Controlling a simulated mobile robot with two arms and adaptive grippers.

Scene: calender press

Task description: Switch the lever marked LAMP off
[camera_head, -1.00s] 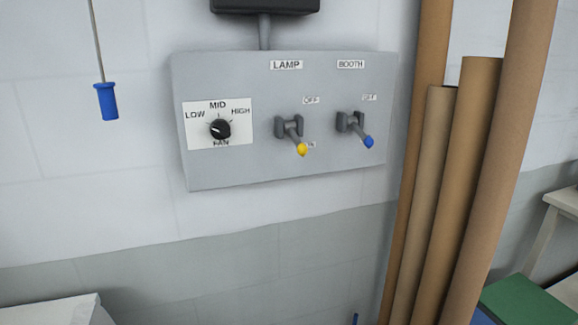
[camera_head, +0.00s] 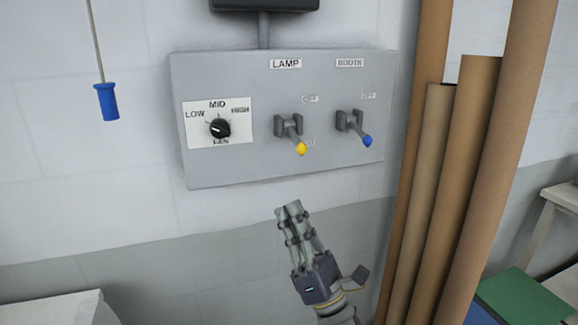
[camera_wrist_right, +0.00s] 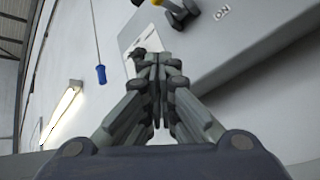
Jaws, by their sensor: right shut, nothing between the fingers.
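The LAMP lever (camera_head: 293,133) has a yellow tip and sits under the LAMP label on the grey panel (camera_head: 240,80). It points down, toward the ON mark, with OFF above it. The yellow tip also shows at the top of the right wrist view (camera_wrist_right: 192,14). My right gripper (camera_head: 290,210) is shut and empty, below the panel and below the lever, apart from both. Its closed fingers (camera_wrist_right: 158,65) point up toward the panel in the right wrist view. My left gripper is not in view.
The BOOTH lever (camera_head: 357,127) with a blue tip is just right of the LAMP lever and also points down. A FAN knob (camera_head: 220,128) is at left. A blue pull handle (camera_head: 105,101) hangs on a cord. Tall brown tubes (camera_head: 465,170) stand close at right.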

